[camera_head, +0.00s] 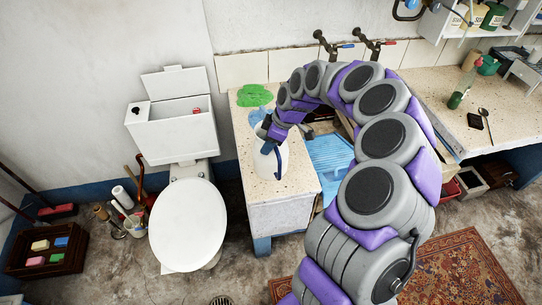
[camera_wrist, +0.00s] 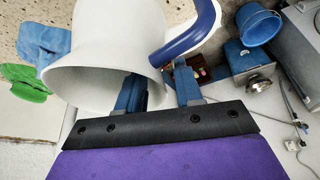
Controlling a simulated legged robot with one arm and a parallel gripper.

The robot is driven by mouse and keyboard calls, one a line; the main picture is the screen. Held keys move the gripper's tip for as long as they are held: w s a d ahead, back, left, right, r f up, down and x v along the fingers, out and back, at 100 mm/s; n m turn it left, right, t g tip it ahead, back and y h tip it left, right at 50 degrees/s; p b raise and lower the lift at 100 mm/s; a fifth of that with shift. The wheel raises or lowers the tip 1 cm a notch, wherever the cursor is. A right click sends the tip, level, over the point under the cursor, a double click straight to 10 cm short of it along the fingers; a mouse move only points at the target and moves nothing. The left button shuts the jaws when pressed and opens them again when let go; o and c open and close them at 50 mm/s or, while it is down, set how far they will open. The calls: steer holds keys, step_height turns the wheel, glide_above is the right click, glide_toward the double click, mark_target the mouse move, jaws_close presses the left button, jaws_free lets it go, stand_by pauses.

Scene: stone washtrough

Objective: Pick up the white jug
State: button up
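The white jug (camera_head: 265,158) with a blue handle (camera_head: 279,164) stands upright on the speckled stone counter left of the trough. In the wrist view, the white jug (camera_wrist: 100,50) fills the upper left, its wide round mouth towards the camera, and its blue handle (camera_wrist: 190,38) curves to the right. My gripper (camera_head: 273,133) is at the top of the jug. In the wrist view my gripper (camera_wrist: 158,74) has its two blue fingers well apart, one at the jug's rim and one by the handle. The fingertips are partly hidden, so contact is unclear.
A green cloth (camera_head: 254,95) and a blue cloth (camera_head: 258,114) lie behind the jug. A toilet (camera_head: 188,222) stands left of the counter. A blue ribbed washboard (camera_head: 330,156) is in the trough to the right. A green bottle (camera_head: 459,96) stands on the right counter.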

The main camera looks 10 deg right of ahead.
steer(key=shift+s+a+r, duration=0.1)
steer(key=shift+a+r, duration=0.05)
steer(key=shift+a, duration=0.5)
steer(key=shift+c, duration=1.3)
steer(key=shift+d, duration=0.35)
steer(key=c, duration=0.3)
steer(key=shift+d, duration=0.6)
jaws_close()
steer(key=shift+a, duration=0.6)
steer(key=shift+d, duration=0.2)
